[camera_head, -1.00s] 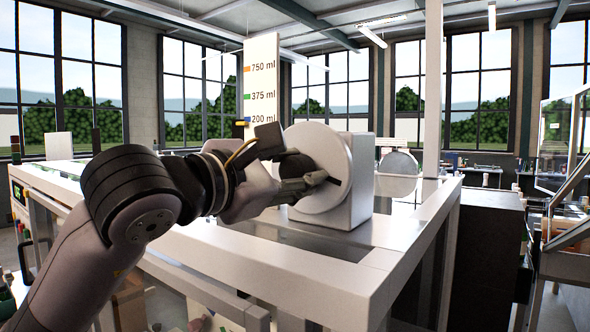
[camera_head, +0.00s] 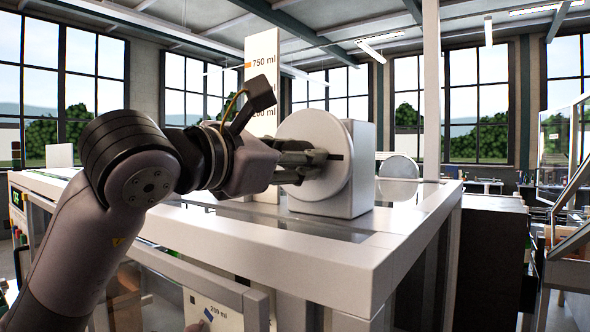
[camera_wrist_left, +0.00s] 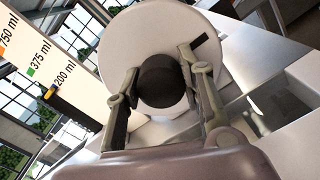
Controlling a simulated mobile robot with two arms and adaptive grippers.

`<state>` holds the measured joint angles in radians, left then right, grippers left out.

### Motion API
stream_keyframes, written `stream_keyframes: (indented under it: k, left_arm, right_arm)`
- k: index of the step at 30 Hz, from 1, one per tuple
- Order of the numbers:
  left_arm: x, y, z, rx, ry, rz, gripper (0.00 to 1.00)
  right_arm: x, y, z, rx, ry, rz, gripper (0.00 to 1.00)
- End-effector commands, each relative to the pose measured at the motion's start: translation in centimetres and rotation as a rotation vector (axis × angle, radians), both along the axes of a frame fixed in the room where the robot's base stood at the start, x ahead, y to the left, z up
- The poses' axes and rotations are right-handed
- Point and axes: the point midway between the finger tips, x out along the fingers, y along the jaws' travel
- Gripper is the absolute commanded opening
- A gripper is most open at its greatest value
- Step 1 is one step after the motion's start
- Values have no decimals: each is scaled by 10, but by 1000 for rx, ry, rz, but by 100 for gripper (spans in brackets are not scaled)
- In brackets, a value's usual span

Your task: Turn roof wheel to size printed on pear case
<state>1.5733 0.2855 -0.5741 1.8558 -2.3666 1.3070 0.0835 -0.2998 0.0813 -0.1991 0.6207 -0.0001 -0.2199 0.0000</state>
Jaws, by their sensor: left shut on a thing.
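The roof wheel is a white disc (camera_head: 312,127) on a white block (camera_head: 357,170), with a dark round knob (camera_wrist_left: 160,82) at its middle. A short dark mark (camera_head: 335,157) lies near its right edge. My left gripper (camera_wrist_left: 188,85) is shut on the knob, one finger on each side. The white scale board (camera_head: 262,70) behind reads 750, 375 and 200 ml; in the head view my arm partly covers it. In the left wrist view a dark pointer (camera_wrist_left: 68,107) with an orange tip sits by 200 ml. Low down, a pale case (camera_head: 228,318) reads 200 ml beside a blue mark; no pear is discernible.
The wheel stands on the machine's white-framed top (camera_head: 330,262), with glass panels. A white post (camera_head: 433,90) rises at right, and a round white plate (camera_head: 398,168) stands behind the block. A dark cabinet (camera_head: 490,260) is at right.

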Motion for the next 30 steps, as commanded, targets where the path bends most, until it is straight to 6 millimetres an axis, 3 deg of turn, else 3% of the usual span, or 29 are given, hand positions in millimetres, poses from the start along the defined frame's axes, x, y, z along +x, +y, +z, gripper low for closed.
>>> stream_keyframes:
  k: [6,7,16,26,30]
  left_arm:
    - [0,-1,1,0,0,-2,0]
    - [0,-1,1,0,0,-2,36]
    - [0,0,1,1,0,-1,56]
    - [-2,1,1,1,-1,0,56]
    - [-14,11,1,0,-3,0,56]
  right_arm:
    - [0,2,1,2,0,0,0]
    - [0,2,1,3,1,0,0]
    - [0,3,1,4,1,0,0]
    - [0,0,1,0,1,2,0]
    - [0,0,1,1,1,1,0]
